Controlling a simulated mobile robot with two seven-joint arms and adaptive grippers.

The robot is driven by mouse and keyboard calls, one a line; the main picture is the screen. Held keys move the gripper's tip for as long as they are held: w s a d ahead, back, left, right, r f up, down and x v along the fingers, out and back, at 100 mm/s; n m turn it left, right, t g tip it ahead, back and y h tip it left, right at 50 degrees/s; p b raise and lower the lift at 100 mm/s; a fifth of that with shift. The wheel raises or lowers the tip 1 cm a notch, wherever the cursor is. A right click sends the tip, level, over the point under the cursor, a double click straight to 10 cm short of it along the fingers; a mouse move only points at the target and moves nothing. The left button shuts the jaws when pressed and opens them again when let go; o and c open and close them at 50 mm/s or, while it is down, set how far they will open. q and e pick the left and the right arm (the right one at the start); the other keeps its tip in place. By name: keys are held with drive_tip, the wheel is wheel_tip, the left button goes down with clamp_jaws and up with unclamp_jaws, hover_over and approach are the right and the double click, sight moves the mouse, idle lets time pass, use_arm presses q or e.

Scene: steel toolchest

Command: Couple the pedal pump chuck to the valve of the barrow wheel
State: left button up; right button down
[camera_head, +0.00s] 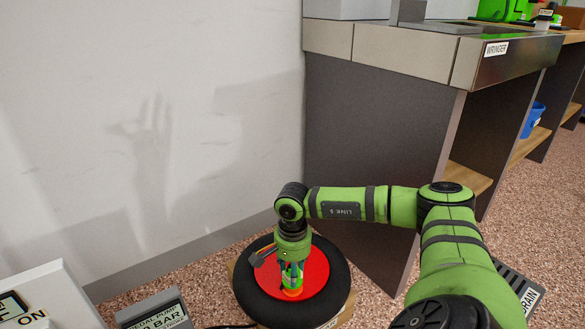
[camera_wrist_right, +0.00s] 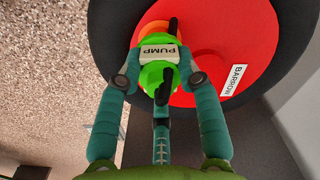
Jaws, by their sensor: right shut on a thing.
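The barrow wheel, a black tyre with a red hub (camera_head: 312,266), lies flat at the lower middle of the head view. Its red face (camera_wrist_right: 215,60) with a "BARROW" label shows in the right wrist view. My right gripper (camera_head: 291,268) points down over the hub, shut on the green pump chuck (camera_wrist_right: 158,76), which has a white "PUMP" label. An orange piece (camera_wrist_right: 154,30) shows right beside the chuck on the hub. The valve itself is hidden or not distinguishable, so I cannot tell whether the chuck sits on it. My left gripper is out of view.
The grey pedal pump box (camera_head: 155,312) is at the lower left, beside a white panel (camera_head: 45,290) marked "ON". A grey bench (camera_head: 375,130) labelled "WRINGER" stands behind and right of the wheel. A white wall is behind. A drain grate (camera_head: 520,285) is at right.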

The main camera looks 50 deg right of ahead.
drive_tip(key=shift+f, duration=0.3)
drive_tip(key=c, duration=0.8)
unclamp_jaws()
drive_tip(key=shift+o, duration=0.2)
wheel_tip(320, 180, up, 12)
